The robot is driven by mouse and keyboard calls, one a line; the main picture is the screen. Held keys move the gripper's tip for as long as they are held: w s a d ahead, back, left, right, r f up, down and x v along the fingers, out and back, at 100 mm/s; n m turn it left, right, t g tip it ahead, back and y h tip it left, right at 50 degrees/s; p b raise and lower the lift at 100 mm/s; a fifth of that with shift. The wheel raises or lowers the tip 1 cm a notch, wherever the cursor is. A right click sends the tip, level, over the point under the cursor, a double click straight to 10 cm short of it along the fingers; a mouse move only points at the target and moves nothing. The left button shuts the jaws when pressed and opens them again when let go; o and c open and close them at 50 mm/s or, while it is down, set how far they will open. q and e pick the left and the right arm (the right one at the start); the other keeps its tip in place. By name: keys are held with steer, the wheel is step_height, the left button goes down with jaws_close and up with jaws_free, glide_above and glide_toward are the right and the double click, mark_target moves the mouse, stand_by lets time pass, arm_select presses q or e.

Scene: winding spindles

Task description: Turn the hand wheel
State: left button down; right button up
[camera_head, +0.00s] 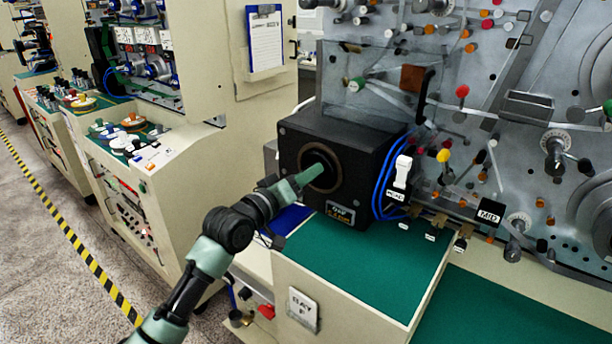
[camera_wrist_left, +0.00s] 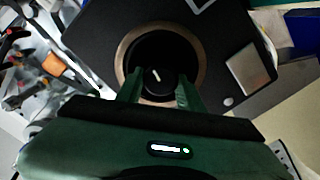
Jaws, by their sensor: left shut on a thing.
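A black box (camera_head: 345,135) stands on the green-topped bench and has a round, bronze-rimmed opening in its front. In the left wrist view the opening's rim (camera_wrist_left: 199,62) surrounds a dark recess. Inside it sits a small round black hand wheel (camera_wrist_left: 155,78) with a short white mark, tilted in the picture. My left gripper (camera_head: 314,174) reaches into the opening from the left. In the left wrist view its green fingers (camera_wrist_left: 160,92) stand on either side of the hand wheel and are shut on it. The head view hides the hand wheel behind the gripper. My right gripper is not in view.
Blue cables (camera_head: 388,178) and a white switch (camera_head: 402,172) are just right of the box. A grey machine panel (camera_head: 510,95) with many coloured knobs rises behind. The green bench top (camera_head: 365,265) in front of the box is clear.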

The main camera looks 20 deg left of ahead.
arm_select(q)
steer(key=shift+m, duration=0.4)
steer(key=shift+f, duration=0.1)
steer(key=c, duration=0.9)
jaws_free()
steer(key=b+v, duration=0.2)
steer(key=v, duration=0.5)
steer(key=shift+s+a, duration=0.15)
steer(key=shift+s, duration=0.2)
